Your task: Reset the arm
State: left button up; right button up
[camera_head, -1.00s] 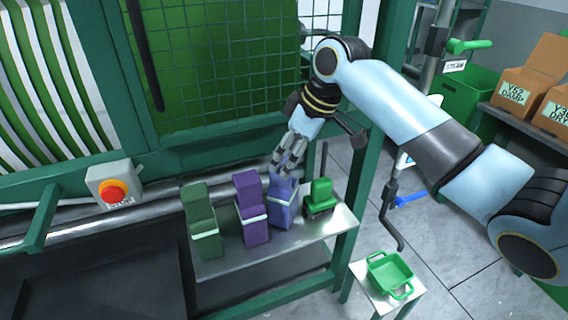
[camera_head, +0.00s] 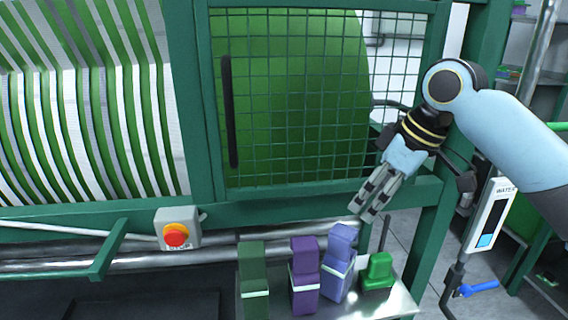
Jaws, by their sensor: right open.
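My right gripper (camera_head: 369,203) is open and empty, pointing down and left in front of the green machine frame. It is above the blue-violet block (camera_head: 339,262) and apart from it. My right arm comes in from the right edge. My left gripper is not in view.
A metal shelf (camera_head: 393,302) holds a dark green block (camera_head: 253,278), a purple block (camera_head: 304,276), the blue-violet block and a small green item (camera_head: 377,271). A mesh door (camera_head: 300,100) stands behind my gripper. A red button box (camera_head: 177,230) is left; a water panel (camera_head: 490,225) is right.

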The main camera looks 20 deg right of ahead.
jog(key=s+a+f+m+h, duration=0.1)
jog(key=s+a+f+m, duration=0.15)
jog(key=s, duration=0.55)
jog(key=s+a+f+m+h, duration=0.1)
jog(key=s+f, duration=0.2)
jog(key=s, duration=0.4)
jog(key=s+a+f+m+h, duration=0.1)
jog(key=s+a+f+m, duration=0.15)
jog(key=s, duration=0.55)
jog(key=s+d+f+g+b, duration=0.15)
jog(key=f+b, duration=0.45)
jog(key=f, duration=1.4)
jog(key=s+d+f+b, duration=0.15)
jog(key=f+b, duration=0.45)
jog(key=f, duration=1.5)
jog(key=s+f+g+b, duration=0.1)
jog(key=s+f+b, duration=0.2)
jog(key=s+f, duration=0.5)
jog(key=s+f+b, duration=0.4)
jog(key=s+f, duration=0.4)
jog(key=f, duration=0.5)
jog(key=shift+s+d+f+g+b, duration=0.3)
jog(key=shift+d+f+g, duration=0.05)
jog(key=shift+d, duration=0.1)
